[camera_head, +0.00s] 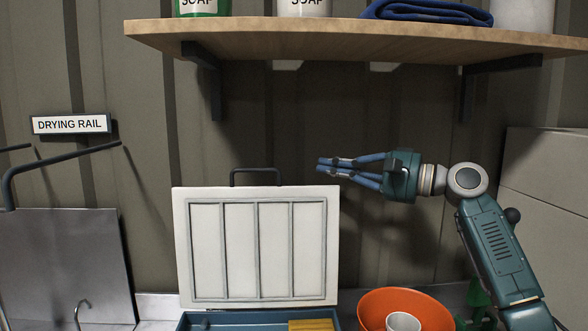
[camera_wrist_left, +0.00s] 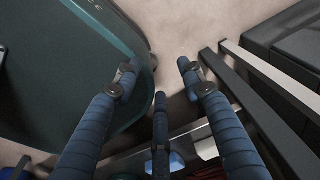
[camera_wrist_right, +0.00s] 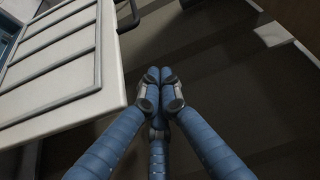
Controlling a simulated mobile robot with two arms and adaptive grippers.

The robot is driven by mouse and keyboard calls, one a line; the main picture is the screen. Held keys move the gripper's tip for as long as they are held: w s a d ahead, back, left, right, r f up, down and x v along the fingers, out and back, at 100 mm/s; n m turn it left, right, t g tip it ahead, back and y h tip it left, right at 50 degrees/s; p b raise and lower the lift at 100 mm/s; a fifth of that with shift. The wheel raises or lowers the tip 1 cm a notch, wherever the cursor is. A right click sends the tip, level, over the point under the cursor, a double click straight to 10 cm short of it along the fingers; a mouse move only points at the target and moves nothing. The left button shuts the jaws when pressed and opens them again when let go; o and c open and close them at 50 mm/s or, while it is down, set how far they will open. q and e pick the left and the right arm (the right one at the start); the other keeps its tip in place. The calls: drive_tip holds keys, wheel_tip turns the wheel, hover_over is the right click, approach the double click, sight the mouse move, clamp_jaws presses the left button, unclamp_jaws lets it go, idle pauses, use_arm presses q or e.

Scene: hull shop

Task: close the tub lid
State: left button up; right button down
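The tub lid (camera_head: 258,248) is a white ribbed panel with a dark handle (camera_head: 256,172) on its top edge. It stands upright, open, at the back of the blue tub (camera_head: 250,321). My right gripper (camera_head: 322,166) is just above and beside the lid's upper right corner, fingers pointing left. In the right wrist view its fingertips (camera_wrist_right: 160,82) are together with nothing between them, and the lid (camera_wrist_right: 60,65) lies to the left, apart from them. My left gripper (camera_wrist_left: 157,72) shows only in its wrist view, with fingers apart and nothing between them.
An orange bowl (camera_head: 430,312) with a white cup (camera_head: 403,322) stands right of the tub. A yellow item (camera_head: 311,325) lies in the tub. A wooden shelf (camera_head: 350,36) overhangs. A grey panel (camera_head: 65,265) and drying rail (camera_head: 60,160) are at left.

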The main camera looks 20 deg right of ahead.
use_arm(q)
drive_tip(key=s+r+p, duration=0.4)
drive_tip(key=shift+s+d+r+g, duration=0.15)
drive_tip(key=shift+s+d+g, duration=0.1)
drive_tip(key=shift+s+g, duration=0.1)
use_arm(e)
drive_tip(key=w+a, duration=0.2)
drive_tip(key=a, duration=0.6)
drive_tip(key=shift+a, duration=0.15)
drive_tip(key=shift+a, duration=0.1)
